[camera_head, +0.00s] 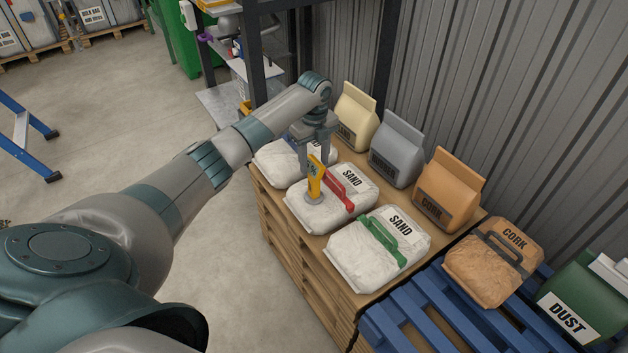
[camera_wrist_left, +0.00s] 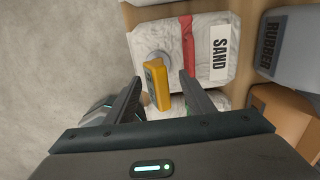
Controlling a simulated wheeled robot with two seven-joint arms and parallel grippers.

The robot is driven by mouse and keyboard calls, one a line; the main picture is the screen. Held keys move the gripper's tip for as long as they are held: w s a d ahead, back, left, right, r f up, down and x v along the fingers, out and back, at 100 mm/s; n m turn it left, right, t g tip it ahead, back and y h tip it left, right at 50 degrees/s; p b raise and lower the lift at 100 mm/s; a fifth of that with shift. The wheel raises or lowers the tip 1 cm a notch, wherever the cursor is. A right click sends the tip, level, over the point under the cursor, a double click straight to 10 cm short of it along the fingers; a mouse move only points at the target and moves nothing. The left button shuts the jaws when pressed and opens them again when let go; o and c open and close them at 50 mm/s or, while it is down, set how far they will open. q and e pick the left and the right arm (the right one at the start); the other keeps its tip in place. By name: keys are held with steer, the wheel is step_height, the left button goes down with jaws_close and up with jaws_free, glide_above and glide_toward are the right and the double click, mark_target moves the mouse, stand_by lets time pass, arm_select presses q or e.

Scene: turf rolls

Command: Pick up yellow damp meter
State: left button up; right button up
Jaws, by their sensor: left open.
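The yellow damp meter (camera_head: 316,175) stands upright on a grey round base on the white sand bag with the red strap (camera_head: 334,198). In the left wrist view the meter (camera_wrist_left: 156,85) lies between the two fingers of my left gripper (camera_wrist_left: 160,88). In the head view my left gripper (camera_head: 316,150) reaches down over the meter from above. Its fingers are open, with a visible gap on both sides of the meter in the wrist view. The gripper partly hides the meter's top in the head view. My right gripper is not seen.
A sand bag with a green strap (camera_head: 381,247) lies nearer, and another white bag (camera_head: 275,165) lies behind. Paper sacks, including a grey rubber sack (camera_head: 396,150) and an orange cork sack (camera_head: 446,190), stand along the right. A blue pallet (camera_head: 425,315) is at front right.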

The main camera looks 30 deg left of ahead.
mark_target(314, 175)
arm_select(q)
steer(key=shift+s+d+f+p, duration=0.1)
steer(key=shift+s+f+p, duration=0.1)
steer(key=shift+f, duration=0.65)
steer(key=shift+s+d+f+p, duration=0.1)
steer(key=shift+f+p, duration=0.05)
steer(key=shift+f, duration=0.75)
steer(key=shift+s+f+p, duration=0.1)
steer(key=shift+f+p, duration=0.1)
steer(key=shift+f, duration=0.65)
steer(key=shift+c, duration=0.5)
jaws_close()
